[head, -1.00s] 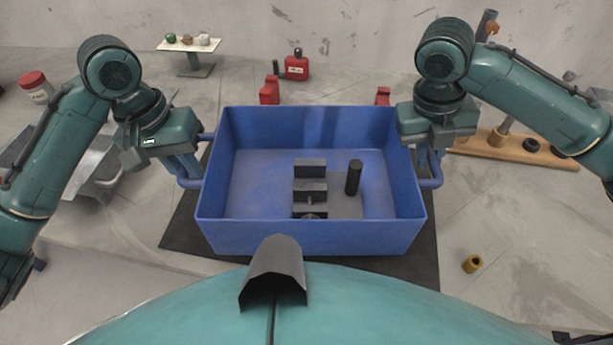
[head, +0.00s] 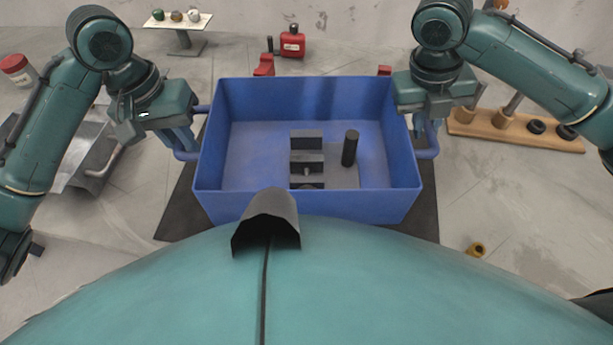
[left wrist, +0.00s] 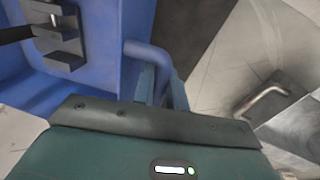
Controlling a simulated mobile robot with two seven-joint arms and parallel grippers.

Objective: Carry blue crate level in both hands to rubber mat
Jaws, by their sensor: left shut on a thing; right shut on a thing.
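The blue crate (head: 306,207) is in the middle of the head view, with grey blocks (head: 307,160) and a dark cylinder (head: 350,148) inside. My left gripper (head: 187,150) is shut on the crate's left handle, which also shows in the left wrist view (left wrist: 150,58). My right gripper (head: 424,140) is shut on the right handle (head: 428,154). The crate looks about level. The dark rubber mat (head: 428,208) shows around and beyond the crate's sides; the crate hides its middle. Whether the crate touches the mat cannot be told.
A grey metal tray-like piece (head: 85,155) lies to the left. A wooden rack (head: 515,130) with dark rings lies to the right. A small brass cylinder (head: 476,250) is on the floor at the right. Red objects (head: 292,43) and a small stand (head: 178,20) are behind.

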